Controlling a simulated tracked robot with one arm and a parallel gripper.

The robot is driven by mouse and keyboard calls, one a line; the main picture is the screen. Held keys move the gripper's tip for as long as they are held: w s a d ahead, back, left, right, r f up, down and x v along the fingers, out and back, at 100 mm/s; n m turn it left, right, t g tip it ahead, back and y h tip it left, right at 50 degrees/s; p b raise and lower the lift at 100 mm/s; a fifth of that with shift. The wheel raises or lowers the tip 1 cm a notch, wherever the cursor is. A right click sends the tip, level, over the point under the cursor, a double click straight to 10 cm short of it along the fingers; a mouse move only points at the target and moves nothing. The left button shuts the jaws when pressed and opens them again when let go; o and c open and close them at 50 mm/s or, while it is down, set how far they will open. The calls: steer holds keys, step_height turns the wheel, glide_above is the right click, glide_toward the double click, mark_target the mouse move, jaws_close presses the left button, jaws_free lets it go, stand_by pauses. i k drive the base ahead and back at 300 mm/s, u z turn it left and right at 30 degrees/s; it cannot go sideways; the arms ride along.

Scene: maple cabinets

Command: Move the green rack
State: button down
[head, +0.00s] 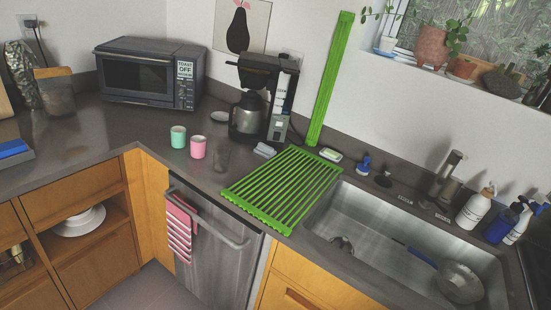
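A green slatted rack (284,189) lies flat on the dark counter, just left of the sink. Its right edge meets the sink's left rim, and its front end is near the counter's front edge. A second green thing (329,80), long and narrow, stands upright and slightly tilted against the wall behind it. I cannot tell whether this is another rack. My gripper is not in view.
A steel sink (390,232) holds a pan (460,282). A coffee maker (265,95), green cup (178,136) and pink cup (198,147) stand left of the rack. Soap bottles (475,208) stand at right. A dishwasher (208,240) is below the counter.

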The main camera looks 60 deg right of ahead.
mark_target(277, 225)
steer(key=z, duration=0.4)
steer(key=i, duration=1.15)
steer(key=z, duration=1.2)
steer(key=i, duration=0.8)
steer(key=z, duration=0.4)
steer(key=k, duration=0.85)
steer(key=z, duration=0.2)
steer(key=i, duration=0.8)
steer(key=u, duration=0.1)
